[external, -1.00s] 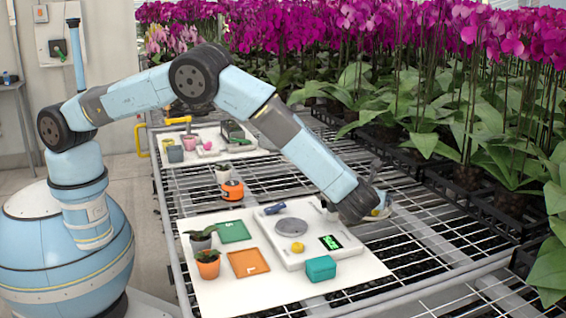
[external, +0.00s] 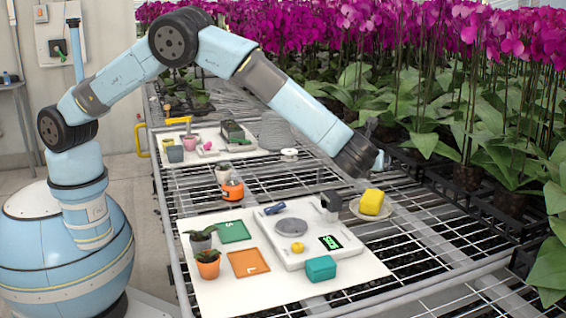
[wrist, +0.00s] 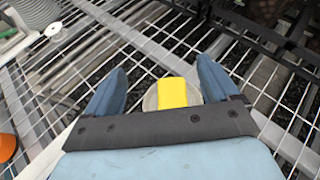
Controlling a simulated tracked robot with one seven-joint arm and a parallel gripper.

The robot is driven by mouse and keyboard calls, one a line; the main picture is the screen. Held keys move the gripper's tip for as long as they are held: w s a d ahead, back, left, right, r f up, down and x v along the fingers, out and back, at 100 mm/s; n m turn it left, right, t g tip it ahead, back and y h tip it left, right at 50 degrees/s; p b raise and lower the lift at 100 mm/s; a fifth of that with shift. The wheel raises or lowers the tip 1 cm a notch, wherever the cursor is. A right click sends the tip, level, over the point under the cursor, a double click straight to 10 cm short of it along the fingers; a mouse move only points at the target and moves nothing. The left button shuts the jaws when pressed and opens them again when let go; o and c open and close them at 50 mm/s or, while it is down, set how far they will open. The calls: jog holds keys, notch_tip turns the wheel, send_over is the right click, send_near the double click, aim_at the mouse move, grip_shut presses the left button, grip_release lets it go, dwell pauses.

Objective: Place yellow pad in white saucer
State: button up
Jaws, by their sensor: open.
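The yellow pad (external: 370,202) lies in the white saucer (external: 357,213) on the wire bench, beside the right edge of the white board. In the wrist view the yellow pad (wrist: 172,92) sits between my fingers in the picture, with the saucer's rim (wrist: 150,100) showing around it. My gripper (external: 378,160) is above the saucer, apart from the pad. In the wrist view my gripper (wrist: 160,75) has its two blue fingers spread wide with nothing held.
The white board (external: 235,290) carries a scale (external: 305,258), a teal box (external: 321,268), green and orange trays and potted plants. An orange object (external: 232,190) stands behind it. Orchids in black crates line the right side. Bare wire grid lies around the saucer.

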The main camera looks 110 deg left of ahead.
jog(key=s+d+r+n+t+h, duration=0.1)
jog(key=s+d+r+n+h, duration=0.5)
jog(key=s+r, duration=0.7)
jog(key=s+d+r+n+t+h, duration=0.1)
jog(key=s+d+r+n, duration=0.3)
jog(key=s+d+r, duration=0.65)
jog(key=s+d+r+n+t+h, duration=0.1)
jog(key=s+d, duration=0.3)
jog(key=s, duration=0.7)
jog(key=s+d+r+n+t+h, duration=0.1)
jog(key=s+d+n+h, duration=0.2)
jog(key=s, duration=0.8)
jog(key=s+d+r+n+t+h, duration=0.1)
jog(key=s+d+n, duration=0.2)
jog(key=s, duration=0.8)
jog(key=shift+d+t+h, duration=0.4)
jog(key=shift+d, duration=0.7)
